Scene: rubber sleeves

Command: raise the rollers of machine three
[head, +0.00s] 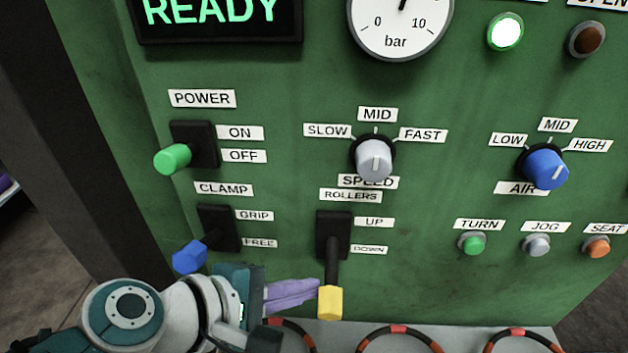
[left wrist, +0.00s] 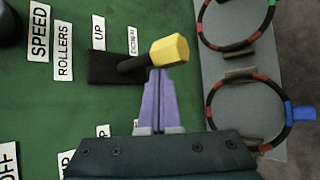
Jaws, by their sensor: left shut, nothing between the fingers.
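The ROLLERS lever (head: 330,298) has a yellow hexagonal knob on a black stem. It points down, toward the DOWN label (head: 369,250) and away from the UP label (head: 374,222). My left gripper (head: 315,291) is shut and empty, with its purple fingertips at the left side of the knob. In the left wrist view the yellow knob (left wrist: 170,51) lies just beyond the shut fingertips (left wrist: 158,73). Whether they touch, I cannot tell. My right gripper is not in view.
The blue CLAMP lever (head: 190,257) stands close above my left wrist, and the green POWER lever (head: 172,159) is higher. The SPEED knob (head: 375,158) is above the rollers lever. Striped rings (head: 398,330) lie on a grey ledge below. The display reads READY.

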